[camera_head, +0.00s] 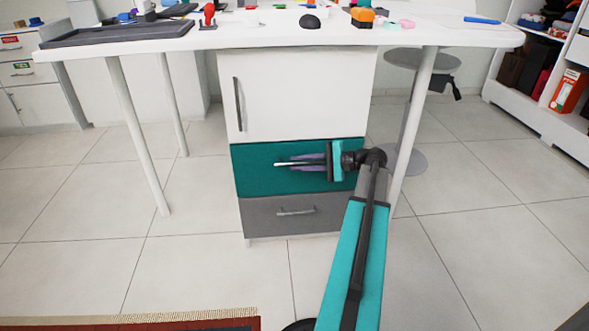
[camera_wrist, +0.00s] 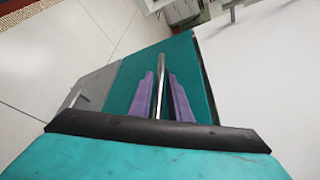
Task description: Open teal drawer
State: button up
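The teal drawer (camera_head: 258,180) is the middle front of a cabinet under the white table and looks closed, flush with its neighbours. It also shows in the wrist view (camera_wrist: 190,60). Its silver bar handle (camera_head: 281,163) lies between the purple fingers of my gripper (camera_head: 293,163). In the wrist view, the handle (camera_wrist: 162,62) runs between the two fingers of my gripper (camera_wrist: 161,74), with a narrow gap visible on each side. The fingers look open around the handle. My gripper hides the right part of the handle and drawer front.
A white door (camera_head: 300,95) with a dark handle is above, and a grey drawer (camera_head: 292,213) is below. The table leg (camera_head: 413,125) stands close right of my gripper. A stool (camera_head: 423,60) is behind. A rug (camera_head: 140,322) lies front left; tiled floor before the cabinet is mostly clear.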

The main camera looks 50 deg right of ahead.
jog(key=shift+w+a+f, duration=0.1)
jog(key=shift+w+a, duration=0.2)
jog(key=shift+w, duration=0.15)
jog(key=shift+c, duration=0.4)
grip_shut()
